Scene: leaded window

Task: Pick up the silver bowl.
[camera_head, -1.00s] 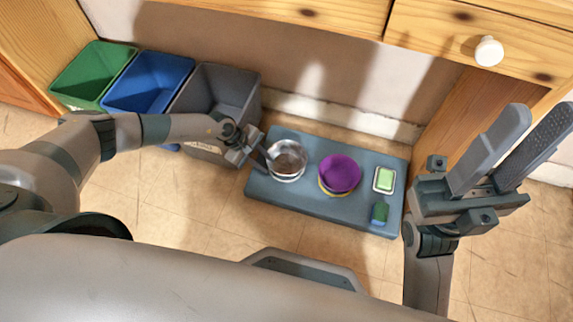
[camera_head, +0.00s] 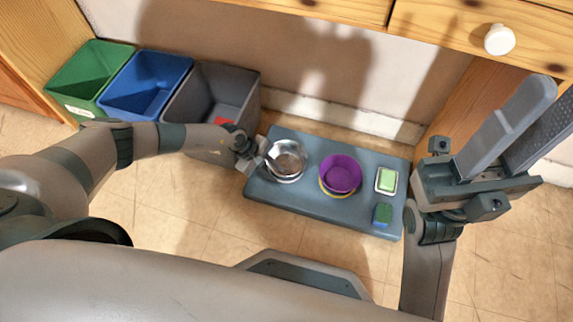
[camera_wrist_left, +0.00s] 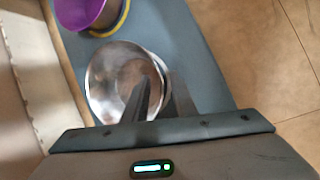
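The silver bowl (camera_head: 286,161) stands on the left part of a blue-grey board on the floor. It also shows in the left wrist view (camera_wrist_left: 112,82). My left gripper (camera_head: 266,158) is at the bowl's left side. In the left wrist view its two fingers (camera_wrist_left: 158,98) are apart, with the bowl's near rim between or just beneath them; contact cannot be told. My right gripper (camera_head: 535,112) is open and empty at the right, well away from the bowl.
On the board (camera_head: 300,200) are a purple bowl (camera_head: 340,174) over something yellow, a green item in a dish (camera_head: 387,180) and a blue-green sponge (camera_head: 382,213). Green (camera_head: 84,75), blue (camera_head: 145,82) and grey (camera_head: 215,95) bins stand left. The wooden drawers are behind.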

